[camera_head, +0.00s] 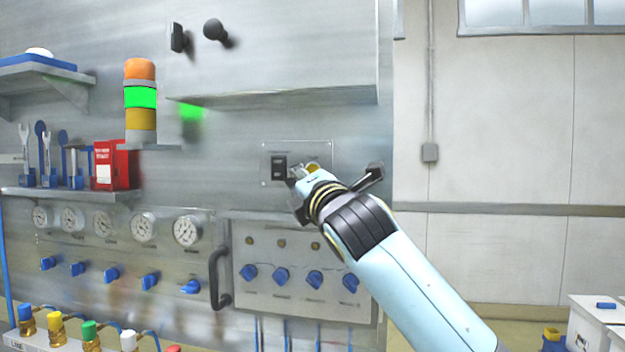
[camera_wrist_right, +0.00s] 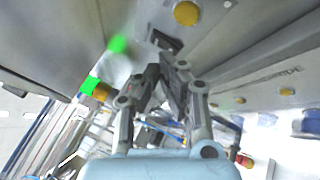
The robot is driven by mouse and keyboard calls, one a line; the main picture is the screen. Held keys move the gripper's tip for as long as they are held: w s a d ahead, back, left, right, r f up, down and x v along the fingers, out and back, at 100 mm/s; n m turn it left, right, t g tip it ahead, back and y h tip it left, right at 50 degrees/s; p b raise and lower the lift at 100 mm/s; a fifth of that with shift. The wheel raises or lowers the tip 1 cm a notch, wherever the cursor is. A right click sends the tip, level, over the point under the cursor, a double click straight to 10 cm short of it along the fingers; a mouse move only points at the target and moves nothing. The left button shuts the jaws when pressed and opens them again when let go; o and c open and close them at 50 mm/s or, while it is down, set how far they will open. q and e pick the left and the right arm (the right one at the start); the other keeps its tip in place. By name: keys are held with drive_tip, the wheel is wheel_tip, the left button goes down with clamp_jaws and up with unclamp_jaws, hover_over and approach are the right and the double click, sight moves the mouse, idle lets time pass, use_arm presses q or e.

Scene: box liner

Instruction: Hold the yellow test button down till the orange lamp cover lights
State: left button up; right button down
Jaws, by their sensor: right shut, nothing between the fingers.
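The yellow test button (camera_head: 313,168) sits on a small wall plate (camera_head: 268,179), to the right of a black switch (camera_head: 279,168). My right gripper (camera_head: 296,178) is at this plate and partly covers it. In the right wrist view the yellow button (camera_wrist_right: 186,13) is clear at the top, and the shut, empty fingertips (camera_wrist_right: 166,70) point toward the black switch (camera_wrist_right: 165,41), apart from the button. Whether they touch the plate cannot be told. The orange lamp cover (camera_head: 140,69) tops the lamp stack and looks unlit; the green section (camera_head: 140,97) below it glows. My left gripper is out of view.
A metal ledge (camera_head: 280,96) juts out above the plate. A black lever (camera_head: 372,174) is right of the gripper. Below are a panel with blue knobs (camera_head: 281,276) and a black handle (camera_head: 219,278). A shelf with a red box (camera_head: 116,164) stands left.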

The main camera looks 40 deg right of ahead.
drive_tip(key=shift+w+d, duration=1.25)
drive_tip(key=shift+d, duration=0.25)
drive_tip(key=shift+r, duration=0.1)
idle(0.3)
drive_tip(key=shift+w+d, duration=0.25)
drive_tip(key=shift+d, duration=0.1)
drive_tip(key=shift+w+d+p, duration=0.25)
drive_tip(key=shift+p, duration=0.1)
idle(0.6)
drive_tip(key=shift+s+a, duration=0.1)
drive_tip(key=shift+a, duration=0.05)
idle(0.7)
drive_tip(key=shift+s+a+p, duration=0.4)
drive_tip(key=shift+s+a, duration=0.05)
